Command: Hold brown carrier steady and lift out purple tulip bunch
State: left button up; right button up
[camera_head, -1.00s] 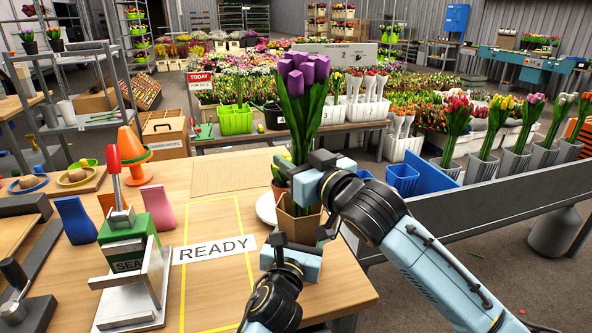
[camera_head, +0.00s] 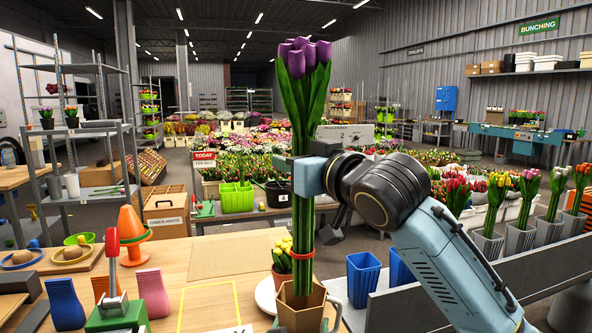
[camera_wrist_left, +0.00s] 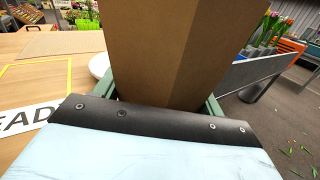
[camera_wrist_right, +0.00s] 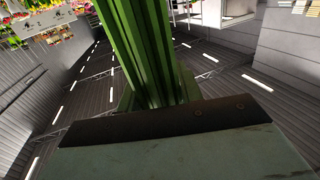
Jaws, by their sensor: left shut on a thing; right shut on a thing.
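The purple tulip bunch (camera_head: 304,75) is upright in the head view, with a red band (camera_head: 301,253) low on its green stems. My right gripper (camera_head: 308,178) is shut on the stems, which also fill the middle of the right wrist view (camera_wrist_right: 150,55). The brown carrier (camera_head: 301,308) stands below, and the stem ends are at or just inside its opening; I cannot tell exactly. In the left wrist view my left gripper (camera_wrist_left: 160,98) is shut on the carrier (camera_wrist_left: 170,45).
A yellow tulip pot (camera_head: 282,256) and a white plate (camera_head: 266,296) are close beside the carrier. Blue buckets (camera_head: 363,279) stand to its right. A green stamp device (camera_head: 118,314) is at the front left. The air above the bunch is free.

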pick_arm(q)
jog(key=o, duration=1.1)
